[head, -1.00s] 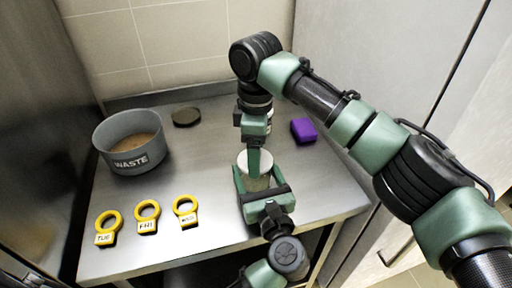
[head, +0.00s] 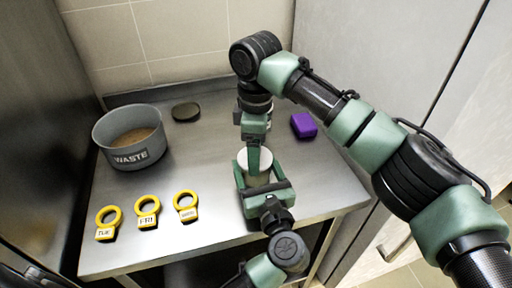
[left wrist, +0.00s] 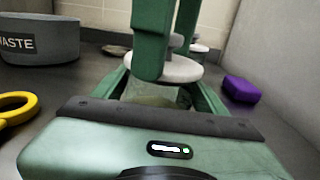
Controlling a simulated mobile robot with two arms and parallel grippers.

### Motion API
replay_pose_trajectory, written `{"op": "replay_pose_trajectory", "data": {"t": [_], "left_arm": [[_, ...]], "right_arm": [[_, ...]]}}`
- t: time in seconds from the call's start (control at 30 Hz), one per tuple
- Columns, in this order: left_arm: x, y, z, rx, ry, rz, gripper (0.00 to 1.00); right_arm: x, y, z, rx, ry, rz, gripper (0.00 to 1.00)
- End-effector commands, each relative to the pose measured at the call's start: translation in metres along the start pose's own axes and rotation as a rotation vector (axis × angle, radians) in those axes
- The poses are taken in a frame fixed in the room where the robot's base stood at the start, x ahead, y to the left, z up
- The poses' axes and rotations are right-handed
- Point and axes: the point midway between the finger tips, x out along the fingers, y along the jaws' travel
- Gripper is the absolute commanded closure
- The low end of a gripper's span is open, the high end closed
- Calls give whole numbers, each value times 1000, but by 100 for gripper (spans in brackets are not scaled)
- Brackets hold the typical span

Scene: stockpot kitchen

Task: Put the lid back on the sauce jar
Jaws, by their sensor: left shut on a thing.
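My left gripper (head: 260,183) comes in from the bottom of the head view and is shut around the sauce jar. In the left wrist view the jar (left wrist: 155,101) shows olive contents between the green fingers. A round, pale lid (left wrist: 181,69) is over the jar; it also shows in the head view (head: 262,160). My right gripper (head: 254,155) points straight down at the lid, its fingers closed at the lid's middle, partly hiding it. Whether the lid touches the jar's rim I cannot tell.
A grey WASTE pot (head: 128,157) stands at the left, with a dark round disc (head: 185,112) behind it. Three yellow ring tags (head: 147,209) lie at the front left. A purple block (head: 303,126) lies at the right. Another pale object (left wrist: 199,48) is behind the lid.

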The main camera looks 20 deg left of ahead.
Motion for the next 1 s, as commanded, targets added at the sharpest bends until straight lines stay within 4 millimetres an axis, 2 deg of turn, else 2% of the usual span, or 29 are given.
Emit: {"op": "replay_pose_trajectory", "data": {"t": [0.13,0.17,0.23,0.5,0.63,1.0], "left_arm": [[0,0,0,-1,-1,-1,100],[0,0,0,-1,-1,-1,100],[0,0,0,-1,-1,-1,100],[0,0,0,-1,-1,-1,100],[0,0,1,-1,-1,-1,100],[0,0,0,0,-1,-1,100]], "right_arm": [[3,0,0,0,1,0,63],[3,0,0,0,0,0,21],[3,0,0,0,0,0,2],[2,0,0,0,0,1,0],[-9,0,0,0,0,2,0],[-84,0,-1,0,0,3,0]]}}
